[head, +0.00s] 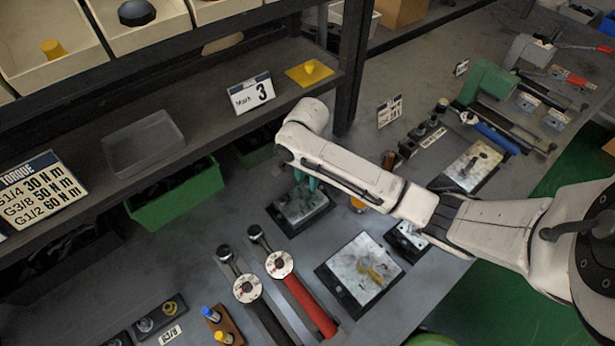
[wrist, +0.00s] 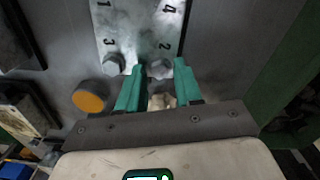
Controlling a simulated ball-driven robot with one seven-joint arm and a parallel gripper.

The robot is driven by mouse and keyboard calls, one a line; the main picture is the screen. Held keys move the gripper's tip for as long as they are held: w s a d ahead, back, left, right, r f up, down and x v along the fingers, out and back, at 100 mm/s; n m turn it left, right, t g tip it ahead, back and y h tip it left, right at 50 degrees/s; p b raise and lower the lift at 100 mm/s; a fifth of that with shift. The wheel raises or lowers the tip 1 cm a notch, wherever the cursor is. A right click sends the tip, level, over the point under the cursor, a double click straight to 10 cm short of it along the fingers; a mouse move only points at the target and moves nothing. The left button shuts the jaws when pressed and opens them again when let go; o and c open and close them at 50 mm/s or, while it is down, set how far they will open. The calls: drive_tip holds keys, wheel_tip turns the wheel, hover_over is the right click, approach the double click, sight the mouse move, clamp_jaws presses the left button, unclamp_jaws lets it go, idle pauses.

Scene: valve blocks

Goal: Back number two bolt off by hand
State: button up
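The valve block plate (wrist: 135,25) shows in the wrist view with stamped numbers 1, 4, 3 and 2. The number two bolt (wrist: 160,68), a grey hex head, sits at the plate's near edge below the 2. My gripper (wrist: 159,72) has its green fingers on either side of this bolt, with a small gap seeming to show at each side. Another hex bolt (wrist: 113,64) sits by the 3. In the head view my gripper (head: 308,183) is low over the block (head: 299,208), and my arm hides part of the area.
An orange-topped round thing (wrist: 90,97) lies left of my fingers in the wrist view. In the head view, two torque wrenches (head: 245,290) (head: 292,285) and another block plate (head: 358,272) are on the bench nearby. A dark shelf (head: 200,110) overhangs the back.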

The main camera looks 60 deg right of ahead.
drive_tip(key=shift+p, duration=0.65)
clamp_jaws()
drive_tip(key=n, duration=1)
drive_tip(key=shift+n, duration=0.3)
drive_tip(key=n, duration=1.1)
